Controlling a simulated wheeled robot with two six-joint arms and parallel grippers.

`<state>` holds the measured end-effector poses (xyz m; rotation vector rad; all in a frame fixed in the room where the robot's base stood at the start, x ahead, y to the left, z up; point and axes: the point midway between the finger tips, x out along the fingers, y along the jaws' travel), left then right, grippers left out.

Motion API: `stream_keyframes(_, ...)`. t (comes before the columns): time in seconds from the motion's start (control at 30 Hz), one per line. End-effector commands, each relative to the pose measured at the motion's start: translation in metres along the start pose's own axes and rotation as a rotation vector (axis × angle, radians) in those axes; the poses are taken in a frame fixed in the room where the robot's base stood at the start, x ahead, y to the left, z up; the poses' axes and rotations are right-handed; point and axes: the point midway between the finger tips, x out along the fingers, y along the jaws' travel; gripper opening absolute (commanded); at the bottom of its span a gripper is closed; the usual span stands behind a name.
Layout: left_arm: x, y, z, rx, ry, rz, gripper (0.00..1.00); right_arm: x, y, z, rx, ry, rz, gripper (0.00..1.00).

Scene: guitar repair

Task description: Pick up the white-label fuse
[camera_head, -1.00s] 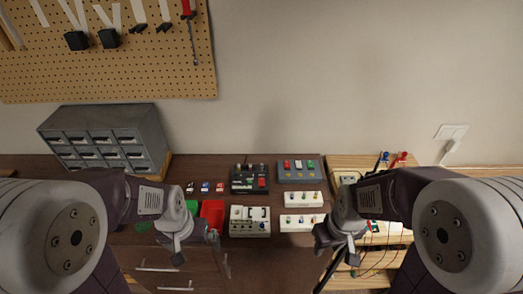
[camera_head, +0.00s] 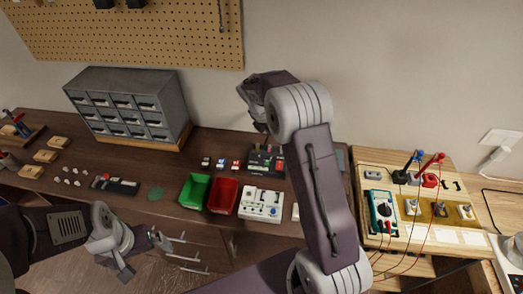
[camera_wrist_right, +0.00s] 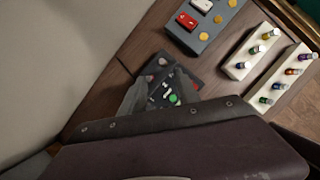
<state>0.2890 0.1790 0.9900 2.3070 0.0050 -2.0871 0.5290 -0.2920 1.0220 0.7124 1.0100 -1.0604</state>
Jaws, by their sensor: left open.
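I cannot single out a white-label fuse. In the right wrist view a grey block (camera_wrist_right: 218,30) holds a red piece (camera_wrist_right: 187,21) and a white piece (camera_wrist_right: 202,5); no label is readable. Two white racks (camera_wrist_right: 243,66) beside it hold small cylinders with coloured ends. My right gripper (camera_wrist_right: 160,78) is open and empty, above a black device (camera_wrist_right: 180,92) with coloured buttons. In the head view my right arm hides most of the grey block and racks. My left gripper (camera_head: 143,255) is open and empty in front of the bench, far from these parts.
Green (camera_head: 195,190) and red (camera_head: 223,195) bins stand at the bench's middle, beside a white box (camera_head: 261,204). A grey drawer cabinet (camera_head: 130,105) stands at the back left. A multimeter (camera_head: 382,212) and wired board occupy the right side.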

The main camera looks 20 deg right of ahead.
Motion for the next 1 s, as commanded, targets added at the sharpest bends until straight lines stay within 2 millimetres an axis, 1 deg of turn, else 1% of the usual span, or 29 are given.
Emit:
stream_keyframes(0.03,0.002,0.0,0.0,0.0,0.0,0.0,1.0,0.007,-0.003,-0.003,-0.002,0.006,-0.013,0.38)
stream_keyframes(0.23,0.001,0.0,0.0,0.0,0.0,0.0,1.0,0.014,-0.004,-0.003,0.001,0.008,-0.018,0.38)
stream_keyframes(0.43,0.0,0.0,0.0,0.0,0.0,0.0,1.0,0.043,-0.005,-0.003,0.001,0.01,-0.019,0.38)
stream_keyframes(0.57,-0.001,0.0,0.0,0.0,0.0,0.0,1.0,0.05,-0.004,-0.003,0.001,0.009,-0.016,0.38)
stream_keyframes(0.63,-0.003,0.0,0.0,0.0,0.0,0.0,1.0,0.059,-0.003,-0.003,0.002,0.01,-0.018,0.38)
stream_keyframes(0.73,-0.006,0.0,-0.001,0.0,0.0,0.0,1.0,0.078,-0.001,-0.002,0.003,0.011,-0.019,0.38)
stream_keyframes(0.83,-0.005,0.0,-0.001,0.0,0.0,0.0,1.0,0.093,-0.001,-0.002,0.001,0.01,-0.018,0.38)
stream_keyframes(0.9,-0.006,0.0,-0.001,0.0,0.0,0.0,1.0,0.098,0.0,-0.002,0.002,0.009,-0.015,0.38)
stream_keyframes(1.0,-0.005,0.0,-0.001,0.0,0.0,0.0,1.0,0.1,0.0,-0.002,0.002,0.009,-0.014,0.38)
